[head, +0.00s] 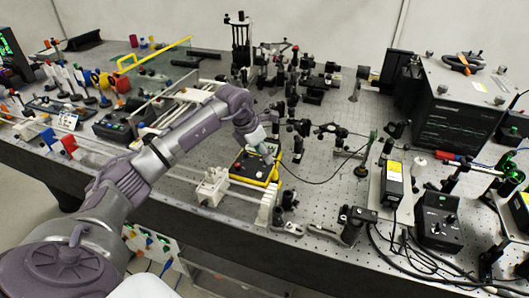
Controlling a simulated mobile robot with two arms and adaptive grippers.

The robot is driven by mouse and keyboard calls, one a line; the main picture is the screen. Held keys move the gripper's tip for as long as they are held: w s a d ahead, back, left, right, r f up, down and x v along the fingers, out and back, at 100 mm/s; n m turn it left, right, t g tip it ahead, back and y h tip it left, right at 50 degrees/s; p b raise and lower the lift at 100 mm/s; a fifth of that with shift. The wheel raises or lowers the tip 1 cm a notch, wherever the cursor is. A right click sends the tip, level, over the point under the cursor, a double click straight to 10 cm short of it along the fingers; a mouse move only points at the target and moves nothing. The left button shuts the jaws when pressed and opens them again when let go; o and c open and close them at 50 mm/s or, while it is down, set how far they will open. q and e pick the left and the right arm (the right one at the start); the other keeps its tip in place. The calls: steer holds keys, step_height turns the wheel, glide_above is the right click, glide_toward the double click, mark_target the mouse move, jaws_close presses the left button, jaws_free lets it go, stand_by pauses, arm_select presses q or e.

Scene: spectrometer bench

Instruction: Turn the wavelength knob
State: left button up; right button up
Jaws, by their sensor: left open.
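My left arm reaches in from the lower left of the head view. My left gripper (264,148) is open, over a yellow and black box (248,170) on the optical bench. The gripper covers part of that box's top. I cannot tell whether the fingers touch it. No knob can be clearly made out there, and I cannot tell which part is the wavelength knob. A black control box (437,217) with small knobs stands at the right. My right gripper is not in view.
The perforated bench top (330,185) is crowded with optics. A large dark box (455,105) stands at the back right. A white block (212,187) sits left of the yellow box. Loose cables run along the right front edge.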

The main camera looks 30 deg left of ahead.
arm_select(q)
steer(key=shift+w+d+f, duration=0.1)
steer(key=shift+w+f, duration=0.15)
steer(key=shift+f, duration=0.45)
jaws_close()
